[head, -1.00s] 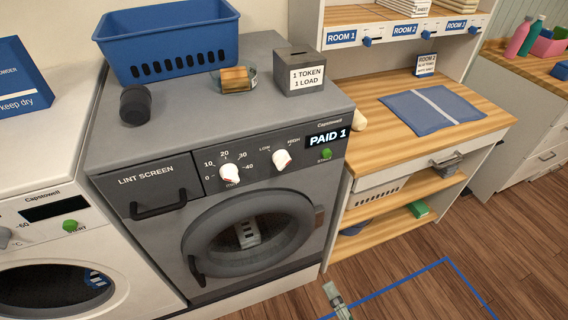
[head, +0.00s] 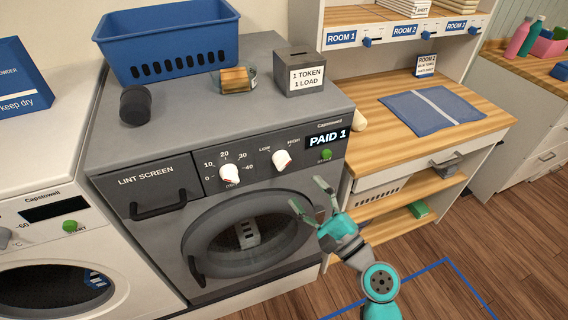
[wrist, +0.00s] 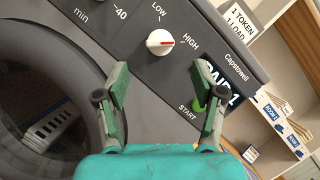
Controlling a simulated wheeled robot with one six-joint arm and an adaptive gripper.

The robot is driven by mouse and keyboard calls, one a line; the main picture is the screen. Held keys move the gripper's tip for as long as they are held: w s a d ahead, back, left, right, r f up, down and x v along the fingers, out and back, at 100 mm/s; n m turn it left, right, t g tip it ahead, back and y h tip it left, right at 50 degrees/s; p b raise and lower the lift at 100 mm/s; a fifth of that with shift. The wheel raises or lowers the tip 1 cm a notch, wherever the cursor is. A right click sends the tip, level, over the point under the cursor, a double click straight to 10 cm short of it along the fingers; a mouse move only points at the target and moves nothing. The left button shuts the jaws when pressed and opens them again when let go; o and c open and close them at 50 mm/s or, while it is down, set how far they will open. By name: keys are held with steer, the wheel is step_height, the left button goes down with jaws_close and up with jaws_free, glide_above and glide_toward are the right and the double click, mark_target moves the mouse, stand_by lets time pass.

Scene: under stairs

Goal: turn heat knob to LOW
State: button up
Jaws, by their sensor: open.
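The heat knob (head: 282,160) is a white dial on the grey dryer's (head: 195,115) front panel, below the printed words LOW and HIGH. In the wrist view the heat knob (wrist: 160,42) shows a red mark pointing right, toward the HIGH label (wrist: 191,41); LOW (wrist: 159,8) is printed above it. My gripper (head: 309,194) is open and empty, in front of the dryer, below and right of the knob in the head view. In the wrist view my gripper (wrist: 160,80) has its fingers apart on either side below the knob, not touching it.
The white timer knob (head: 230,174) sits left of the heat knob. The green START button (head: 327,154) and PAID 1 display (head: 327,137) are to the right. The round door (head: 248,232) lies below. A blue basket (head: 168,42) and token box (head: 300,72) stand on top.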

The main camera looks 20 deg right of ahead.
mark_target(285, 166)
steer(key=x, duration=0.9)
steer(key=shift+w+a, duration=0.1)
steer(key=c, duration=1.2)
